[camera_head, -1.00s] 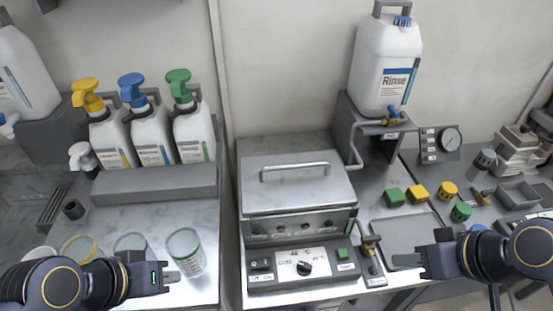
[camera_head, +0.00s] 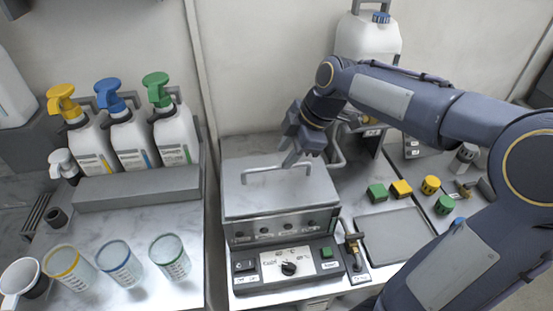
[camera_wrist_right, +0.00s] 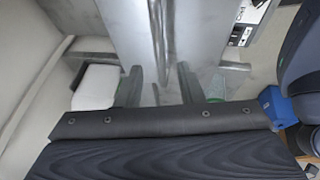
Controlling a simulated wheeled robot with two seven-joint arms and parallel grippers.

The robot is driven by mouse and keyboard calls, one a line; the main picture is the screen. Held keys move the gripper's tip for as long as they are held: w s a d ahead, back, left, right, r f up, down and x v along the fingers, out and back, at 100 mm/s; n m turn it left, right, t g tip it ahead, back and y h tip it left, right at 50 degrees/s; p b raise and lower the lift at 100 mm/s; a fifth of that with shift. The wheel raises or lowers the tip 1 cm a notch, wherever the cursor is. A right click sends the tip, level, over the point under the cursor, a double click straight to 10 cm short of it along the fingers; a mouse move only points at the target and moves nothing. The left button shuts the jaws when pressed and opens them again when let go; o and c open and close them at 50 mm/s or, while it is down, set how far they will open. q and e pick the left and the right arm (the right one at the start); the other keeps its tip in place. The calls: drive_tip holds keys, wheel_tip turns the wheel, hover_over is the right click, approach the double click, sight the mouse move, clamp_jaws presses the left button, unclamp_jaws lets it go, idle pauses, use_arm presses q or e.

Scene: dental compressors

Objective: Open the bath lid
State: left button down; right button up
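The bath (camera_head: 285,230) is a metal box with a front control panel. Its flat metal lid (camera_head: 262,195) is down and carries a bar handle (camera_head: 262,171). The lid and the handle (camera_wrist_right: 158,40) also show in the right wrist view. My right gripper (camera_head: 294,160) is over the lid at the right end of the handle. In the right wrist view my right gripper (camera_wrist_right: 161,88) has its fingers apart, and the handle lines up with the gap between them. I cannot tell whether they touch it. My left gripper is out of view.
Several cups (camera_head: 118,263) and pump bottles (camera_head: 128,140) stand to the left. A rinse canister (camera_head: 368,45) stands behind my right arm. Green and yellow knobs (camera_head: 400,189) and a grey tray (camera_head: 395,236) are right of the bath. A brass valve (camera_head: 352,240) sits by its front right corner.

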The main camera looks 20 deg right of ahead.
sight(277, 166)
drive_tip(key=shift+x, duration=1.9)
clamp_jaws()
